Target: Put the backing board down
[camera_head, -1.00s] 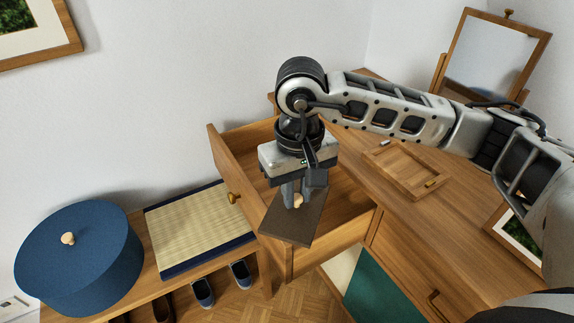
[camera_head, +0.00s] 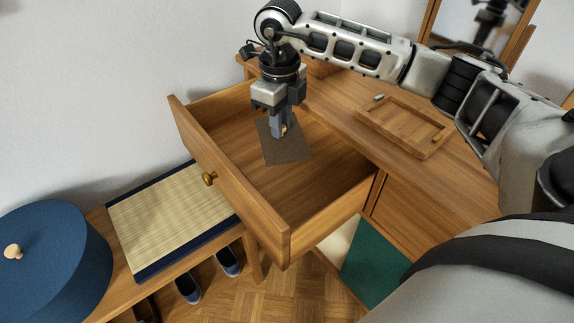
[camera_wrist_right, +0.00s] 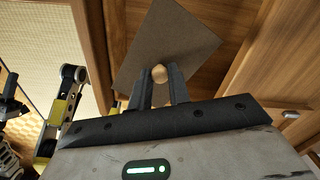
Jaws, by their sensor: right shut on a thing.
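The backing board (camera_head: 288,148) is a flat dark brown panel with a small light wooden knob. It is over the inside of the open drawer (camera_head: 240,190); I cannot tell whether it touches the drawer floor. My right gripper (camera_head: 284,132) points down and is shut on the board's knob. In the right wrist view the board (camera_wrist_right: 165,40) spreads out beyond the fingers, and the knob (camera_wrist_right: 159,74) sits between the fingertips.
A wooden frame tray (camera_head: 402,128) lies on the desk right of the drawer, with small pieces on it. A bench with a woven mat (camera_head: 170,215) and a blue round box (camera_head: 50,260) stands at the left. Slippers (camera_head: 188,287) are under the bench. The drawer's front part is bare.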

